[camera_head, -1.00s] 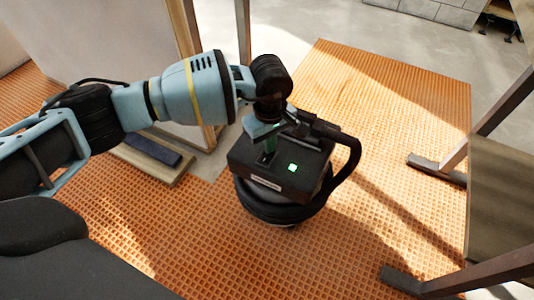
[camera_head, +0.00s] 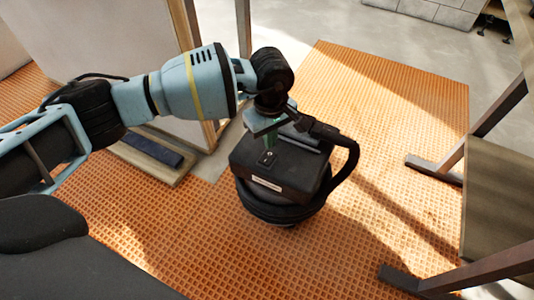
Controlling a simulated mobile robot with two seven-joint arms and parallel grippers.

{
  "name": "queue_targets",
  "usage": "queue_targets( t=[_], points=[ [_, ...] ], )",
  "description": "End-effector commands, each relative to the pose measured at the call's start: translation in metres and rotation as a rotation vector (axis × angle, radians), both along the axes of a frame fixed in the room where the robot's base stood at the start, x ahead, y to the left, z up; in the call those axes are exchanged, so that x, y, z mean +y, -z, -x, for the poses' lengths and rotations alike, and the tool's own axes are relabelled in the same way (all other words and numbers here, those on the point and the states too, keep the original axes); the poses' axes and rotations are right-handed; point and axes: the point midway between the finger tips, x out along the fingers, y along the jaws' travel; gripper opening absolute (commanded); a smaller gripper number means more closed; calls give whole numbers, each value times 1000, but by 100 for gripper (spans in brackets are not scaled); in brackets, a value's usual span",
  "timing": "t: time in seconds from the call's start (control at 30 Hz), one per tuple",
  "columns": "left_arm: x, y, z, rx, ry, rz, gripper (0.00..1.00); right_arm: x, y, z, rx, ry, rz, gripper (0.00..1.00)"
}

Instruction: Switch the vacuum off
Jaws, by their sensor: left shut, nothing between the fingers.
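The vacuum (camera_head: 300,183) is a black box-shaped unit with a round black base and a looped side handle. It stands on the orange floor mat in the head view. A small switch (camera_head: 267,158) sits on its top near the left side. No green light shows on the top now. My left gripper (camera_head: 268,143) points down just above the switch. It is shut and empty; whether its tips touch the switch I cannot tell. My right gripper is not in view.
The orange waffle-textured mat (camera_head: 390,130) covers much of the floor and is clear around the vacuum. A wooden board with a dark blue bar (camera_head: 152,151) lies to the left. A table with metal legs (camera_head: 500,200) stands at the right.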

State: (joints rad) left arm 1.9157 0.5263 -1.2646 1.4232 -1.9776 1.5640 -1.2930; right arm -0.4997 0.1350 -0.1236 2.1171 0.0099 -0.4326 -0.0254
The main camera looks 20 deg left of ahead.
Motion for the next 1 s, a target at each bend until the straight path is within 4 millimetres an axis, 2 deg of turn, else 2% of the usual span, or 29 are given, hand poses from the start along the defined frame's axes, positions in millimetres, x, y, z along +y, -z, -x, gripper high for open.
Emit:
queue_targets(
  t=[0.5, 1.0],
  points=[
    [0, -37, 0, -1, 0, 1, 0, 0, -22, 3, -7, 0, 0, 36],
    [0, -38, 0, 1, 0, 1, 0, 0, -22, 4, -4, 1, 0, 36]
  ],
)
